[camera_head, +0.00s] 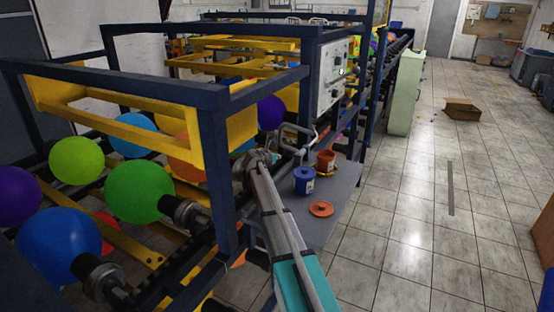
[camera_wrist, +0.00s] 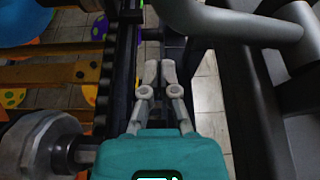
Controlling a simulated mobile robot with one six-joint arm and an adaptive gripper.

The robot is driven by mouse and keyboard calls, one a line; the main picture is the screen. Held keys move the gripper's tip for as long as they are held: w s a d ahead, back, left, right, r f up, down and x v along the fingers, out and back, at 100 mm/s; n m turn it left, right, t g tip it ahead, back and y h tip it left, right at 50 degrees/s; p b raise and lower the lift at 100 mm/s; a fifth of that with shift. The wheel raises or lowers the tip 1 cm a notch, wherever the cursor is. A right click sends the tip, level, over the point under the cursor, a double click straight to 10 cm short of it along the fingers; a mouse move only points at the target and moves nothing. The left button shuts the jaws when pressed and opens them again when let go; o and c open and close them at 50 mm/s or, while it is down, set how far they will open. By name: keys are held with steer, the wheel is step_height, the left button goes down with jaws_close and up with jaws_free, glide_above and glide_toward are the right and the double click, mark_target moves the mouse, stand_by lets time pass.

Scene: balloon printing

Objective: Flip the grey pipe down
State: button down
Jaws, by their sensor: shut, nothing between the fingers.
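The grey pipe (camera_wrist: 225,20) crosses the top right of the wrist view as a thick, smooth bar with a rounded bend near its left end. In the head view a bent grey pipe (camera_head: 297,128) shows beside the machine frame, just past the end of my arm. My gripper (camera_wrist: 160,70) points up the wrist view with its two grey fingers close together and nothing between them. Its tips lie below the pipe's left end in the picture; I cannot tell whether they touch it. The gripper is not clear in the head view.
A blue pot (camera_head: 304,181), an orange pot (camera_head: 326,161) and an orange lid (camera_head: 321,209) are on a grey table (camera_head: 343,190) right of my arm. Balloons on the blue-framed machine (camera_head: 212,130) are to the left. The tiled floor at right is mostly clear.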

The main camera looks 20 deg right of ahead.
steer(key=shift+w+r+p, duration=0.1)
steer(key=shift+r+p, duration=1.1)
steer(key=shift+r, duration=0.25)
